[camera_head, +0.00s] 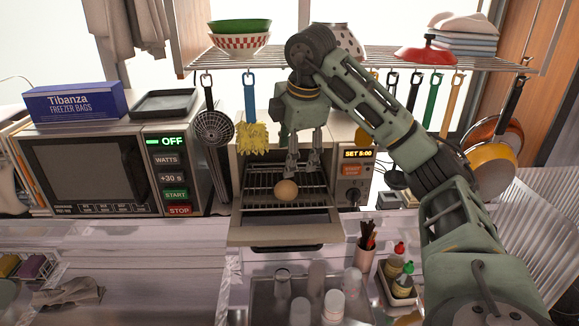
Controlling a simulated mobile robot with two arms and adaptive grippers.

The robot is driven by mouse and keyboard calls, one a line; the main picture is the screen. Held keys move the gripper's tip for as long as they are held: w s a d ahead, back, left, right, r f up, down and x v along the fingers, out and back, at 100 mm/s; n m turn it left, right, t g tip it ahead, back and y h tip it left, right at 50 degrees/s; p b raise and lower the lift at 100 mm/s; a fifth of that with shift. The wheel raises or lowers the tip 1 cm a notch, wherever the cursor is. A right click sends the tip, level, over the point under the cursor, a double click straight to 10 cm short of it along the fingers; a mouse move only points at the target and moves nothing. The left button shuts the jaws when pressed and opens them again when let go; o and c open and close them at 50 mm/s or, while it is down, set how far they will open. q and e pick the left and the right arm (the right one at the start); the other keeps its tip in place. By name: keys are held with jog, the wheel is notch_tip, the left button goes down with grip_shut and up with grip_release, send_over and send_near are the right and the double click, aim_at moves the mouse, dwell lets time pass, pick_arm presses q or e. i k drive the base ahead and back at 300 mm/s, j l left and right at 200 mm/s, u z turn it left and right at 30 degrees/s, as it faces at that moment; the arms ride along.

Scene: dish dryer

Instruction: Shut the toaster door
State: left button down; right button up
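The toaster oven (352,185) stands in the middle of the counter under the hanging rack. Its door (285,231) is folded down and open toward me. A round brown item, like an egg or bun (286,190), rests on the wire rack (258,183) near the front of the opening. My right gripper (303,172) points down at the toaster opening, just above and behind the round item, with its fingers apart and nothing seen between them. I cannot tell whether a fingertip touches the item. My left gripper is not in view.
A microwave (90,172) stands left of the toaster. Hanging utensils and a yellow duster (252,138) hang from the shelf (400,60) above.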

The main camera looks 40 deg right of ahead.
aim_at(255, 229)
jog(key=j+z, duration=0.1)
jog(key=z, duration=0.3)
jog(key=l+z, duration=0.1)
jog(key=z, duration=0.9)
